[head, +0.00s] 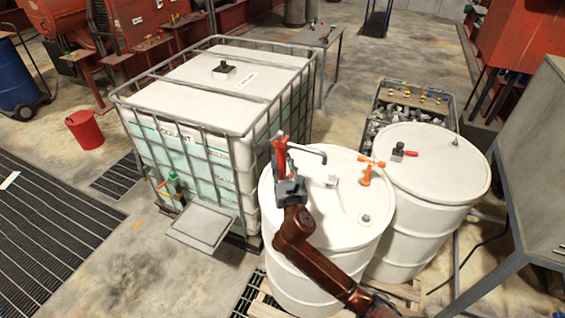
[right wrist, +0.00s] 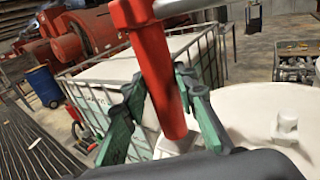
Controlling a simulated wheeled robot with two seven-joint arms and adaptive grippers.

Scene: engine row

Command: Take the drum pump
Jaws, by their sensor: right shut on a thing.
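The drum pump (head: 280,150) has a red body and a bent grey spout pointing right. In the head view it shows above the left white drum (head: 345,215). My right gripper (head: 290,188) is shut on its red body. In the right wrist view the red body (right wrist: 155,75) passes between the green fingers of my right gripper (right wrist: 160,95). Its lower end shows close to a pale block (right wrist: 175,147); I cannot tell whether they touch. My left gripper is in neither view.
An orange tap (head: 367,174) stands on the left drum. A second white drum (head: 430,165) with a black cap stands beside it. A caged coolant tank (head: 178,98) stands to the left. A grey cabinet (head: 535,150) is at the right. Floor is open at the lower left.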

